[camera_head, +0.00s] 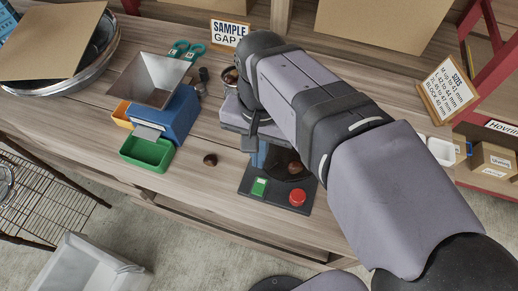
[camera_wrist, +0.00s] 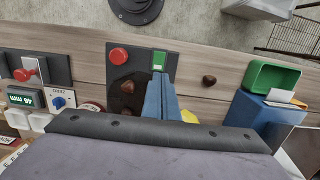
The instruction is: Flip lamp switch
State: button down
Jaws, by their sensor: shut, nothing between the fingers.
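A black panel (camera_wrist: 115,77) with a red round button (camera_wrist: 118,56) and a green square button (camera_wrist: 159,60) lies on the bench; in the head view, its buttons face the front edge. My gripper (camera_wrist: 160,78) is shut and empty, its blue fingers over the panel just by the green button; contact cannot be told. In the head view my gripper (camera_head: 261,156) is partly hidden by my arm. At the left of the wrist view, a dark plate (camera_wrist: 58,70) carries a red-tipped lever (camera_wrist: 30,66). No lamp is recognisable, so I cannot tell which control is the lamp switch.
A chestnut (camera_head: 209,160) lies on bare wood beside the panel. A blue box with a green tray (camera_head: 147,155) and a metal hopper (camera_head: 150,80) stands to the left. A green display (camera_wrist: 24,97) and a blue-knob box (camera_wrist: 60,101) sit near the lever.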

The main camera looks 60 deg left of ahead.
aim_at(257, 192)
jog(key=shift+r, duration=1)
jog(key=shift+d+r+p, duration=0.1)
jog(key=shift+r+p, duration=0.15)
jog(key=shift+p, duration=0.4)
jog(key=shift+s+d+p, duration=0.1)
jog(key=shift+d+p, duration=0.1)
jog(key=shift+p, duration=0.4)
jog(key=shift+f, duration=0.2)
jog(key=f+p, duration=0.1)
jog(key=f, duration=0.3)
jog(key=f+p, duration=0.1)
jog(key=f, duration=0.4)
jog(key=f+p, duration=0.2)
jog(key=f, duration=0.3)
jog(key=shift+s+d, duration=0.4)
jog(key=shift+s+d+f, duration=0.1)
jog(key=shift+d+f, duration=0.1)
jog(key=shift+d, duration=0.05)
jog(key=shift+f, duration=0.1)
